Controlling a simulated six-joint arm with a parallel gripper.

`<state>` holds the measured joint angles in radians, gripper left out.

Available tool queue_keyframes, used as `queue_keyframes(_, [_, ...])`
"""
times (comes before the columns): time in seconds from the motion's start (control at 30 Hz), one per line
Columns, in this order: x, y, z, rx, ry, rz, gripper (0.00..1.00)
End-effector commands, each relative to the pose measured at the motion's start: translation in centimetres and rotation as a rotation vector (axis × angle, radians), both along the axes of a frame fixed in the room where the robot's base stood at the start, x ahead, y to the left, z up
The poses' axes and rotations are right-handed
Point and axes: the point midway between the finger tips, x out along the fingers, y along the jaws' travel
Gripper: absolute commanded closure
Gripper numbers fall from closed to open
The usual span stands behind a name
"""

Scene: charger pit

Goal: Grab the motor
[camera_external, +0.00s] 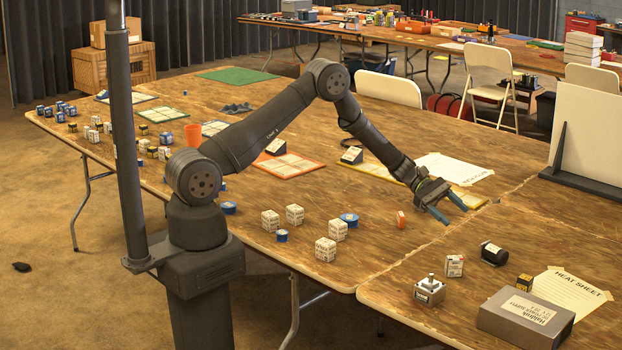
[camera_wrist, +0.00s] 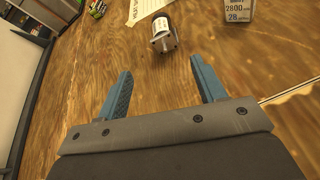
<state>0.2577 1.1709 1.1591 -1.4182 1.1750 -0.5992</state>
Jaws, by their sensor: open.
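A black cylindrical motor (camera_external: 494,254) with a pale label lies on its side on the near right table. In the wrist view the motor (camera_wrist: 163,35) shows a silver end with a shaft facing my gripper, beyond and between the fingertips. A second motor-like thing, a square grey block with a shaft on top (camera_external: 429,289), stands near the table's front edge; the wrist view does not show it. My gripper (camera_external: 449,212) is open and empty above the table, left of and behind the cylindrical motor. Its two blue fingers (camera_wrist: 160,70) are apart and touch nothing.
A grey box (camera_external: 525,318) and a heat sheet (camera_external: 566,296) lie farther right. A white panel (camera_external: 585,130) stands behind.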

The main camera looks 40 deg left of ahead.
Motion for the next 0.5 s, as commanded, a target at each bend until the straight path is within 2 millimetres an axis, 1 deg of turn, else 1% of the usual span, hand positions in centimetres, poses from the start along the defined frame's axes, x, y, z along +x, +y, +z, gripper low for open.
queue_keyframes(0.3, [-0.6, -6.2, -2.5, 0.002, 0.0, -0.006, 0.37])
queue_keyframes(0.4, [-0.7, -8.1, -3.3, 0.002, 0.0, -0.005, 0.37])
queue_keyframes(0.5, [-0.7, -9.6, -3.8, 0.002, 0.0, -0.005, 0.37])
